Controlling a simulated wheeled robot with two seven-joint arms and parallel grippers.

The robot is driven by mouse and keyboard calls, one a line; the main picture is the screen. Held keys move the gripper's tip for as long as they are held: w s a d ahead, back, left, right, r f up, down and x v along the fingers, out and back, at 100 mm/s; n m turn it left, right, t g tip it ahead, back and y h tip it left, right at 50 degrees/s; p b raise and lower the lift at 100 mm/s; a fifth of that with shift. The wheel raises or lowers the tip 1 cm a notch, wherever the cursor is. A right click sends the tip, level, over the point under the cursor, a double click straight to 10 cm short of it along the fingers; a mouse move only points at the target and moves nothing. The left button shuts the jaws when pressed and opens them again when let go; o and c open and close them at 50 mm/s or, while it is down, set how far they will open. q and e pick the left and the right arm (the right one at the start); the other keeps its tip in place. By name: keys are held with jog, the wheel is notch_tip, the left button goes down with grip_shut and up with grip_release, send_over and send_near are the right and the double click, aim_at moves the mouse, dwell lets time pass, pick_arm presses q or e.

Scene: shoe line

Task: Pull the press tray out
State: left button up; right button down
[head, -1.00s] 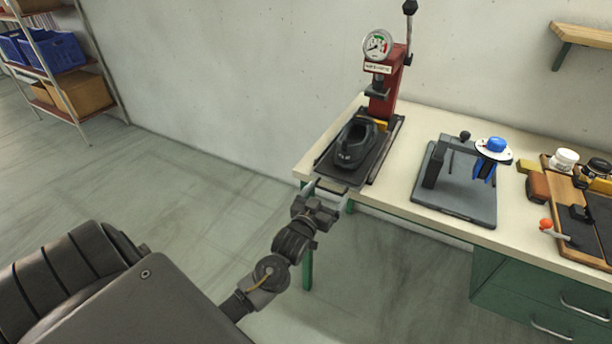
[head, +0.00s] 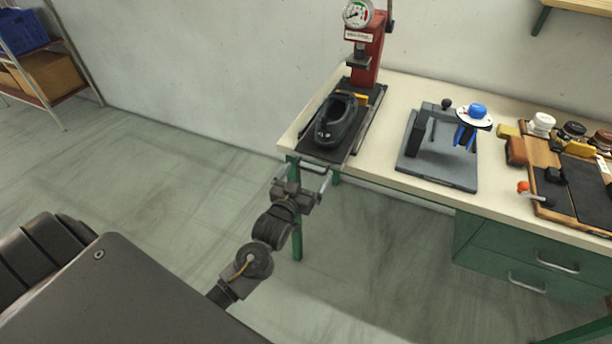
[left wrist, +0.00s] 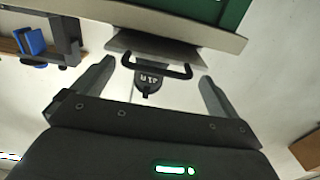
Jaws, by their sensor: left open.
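The press tray (head: 318,154) is a flat dark plate at the table's left front corner, under the red press (head: 367,62). A dark shoe (head: 338,122) stands on it. The tray's bar handle (head: 316,167) sticks out past the table edge; in the left wrist view the handle (left wrist: 157,70) shows ahead of my fingers, roughly centred between them. My left gripper (head: 304,178) is open and empty, just in front of the handle, with a finger toward each end. I cannot tell whether it touches the handle. My right gripper is not in view.
Right of the press, a grey fixture (head: 440,160) holds a blue and white part (head: 474,115). Further right are a wooden board (head: 555,190) with small items and an orange-knobbed lever (head: 524,188). A green table leg (head: 297,235) stands beside my left wrist. Floor to the left is clear.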

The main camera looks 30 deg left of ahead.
pick_arm(q)
jog(key=s+b, duration=0.1)
jog(key=s, duration=0.9)
jog(key=shift+s+d+b, duration=0.15)
jog(key=shift+d+b, duration=0.15)
jog(key=shift+d, duration=0.15)
jog(key=s+d+f+m+g+h, duration=0.1)
jog(key=s+f+g, duration=0.2)
jog(key=f, duration=0.9)
jog(key=s+f+m+g, duration=0.1)
jog(key=s+f+g, duration=0.2)
jog(key=f, duration=0.8)
jog(key=s+d+f+m+g+h, duration=0.1)
jog(key=s+f+g, duration=0.15)
jog(key=f, duration=0.95)
jog(key=s+f+g, duration=0.2)
jog(key=s+f, duration=0.4)
jog(key=s, duration=0.4)
jog(key=s+a+f+g, duration=0.1)
jog(key=s+f+g, duration=0.2)
jog(key=s+f, duration=0.3)
jog(key=s+f+g, duration=0.3)
jog(key=s+f, duration=0.4)
jog(key=s, duration=0.7)
jog(key=shift+a+m, duration=0.15)
jog(key=shift+m, duration=0.15)
jog(key=shift+w+g, duration=0.1)
jog(key=shift+g, duration=0.15)
